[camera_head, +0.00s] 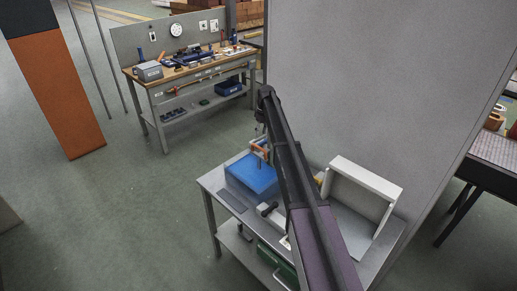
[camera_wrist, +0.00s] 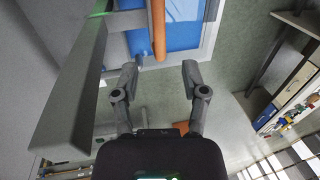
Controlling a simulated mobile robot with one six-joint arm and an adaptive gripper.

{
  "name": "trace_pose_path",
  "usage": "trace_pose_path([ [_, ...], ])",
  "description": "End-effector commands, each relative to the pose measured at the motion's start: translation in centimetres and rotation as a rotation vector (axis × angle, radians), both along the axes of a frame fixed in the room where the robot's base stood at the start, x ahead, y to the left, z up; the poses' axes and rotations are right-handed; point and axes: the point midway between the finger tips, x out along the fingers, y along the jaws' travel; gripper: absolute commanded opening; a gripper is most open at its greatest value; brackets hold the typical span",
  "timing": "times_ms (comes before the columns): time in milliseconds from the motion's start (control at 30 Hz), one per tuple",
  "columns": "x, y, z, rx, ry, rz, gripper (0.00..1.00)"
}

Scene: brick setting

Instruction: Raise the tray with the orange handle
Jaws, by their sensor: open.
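The blue tray (camera_head: 250,174) rests on a small grey table, left of my arm in the head view. Its orange handle (camera_head: 259,151) stands up at the tray's far side, partly hidden by my arm. In the wrist view, the orange handle (camera_wrist: 158,30) is a bar running to the top edge, with blue tray surface (camera_wrist: 184,36) beside it. My gripper (camera_wrist: 158,68) is open and empty. The handle's near end lies ahead of the gap between the fingers, apart from both. In the head view, I cannot make out the fingers clearly.
The grey table (camera_head: 213,183) also holds a white open-sided box (camera_head: 366,178) right of my arm and a dark flat piece (camera_head: 232,201) in front of the tray. A tall grey panel (camera_head: 370,80) stands behind. A workbench (camera_head: 190,70) with tools is farther back left.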

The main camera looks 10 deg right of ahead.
Motion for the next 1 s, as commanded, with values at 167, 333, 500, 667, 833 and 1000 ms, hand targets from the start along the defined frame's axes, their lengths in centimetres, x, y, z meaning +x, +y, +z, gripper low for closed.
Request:
trace_pose_path([
  [167,-0.2,0.2,-1.8,0.000,0.000,0.000,0.57],
  [333,-0.4,0.5,-3.1,0.000,0.000,0.000,0.57],
  [500,-0.5,0.7,-4.4,0.000,0.000,0.000,0.57],
  [667,-0.6,0.9,-5.5,0.000,0.000,0.000,0.57],
  [833,-0.7,1.0,-6.2,0.000,0.000,0.000,0.57],
  [1000,-0.8,1.1,-6.5,0.000,0.000,0.000,0.57],
])
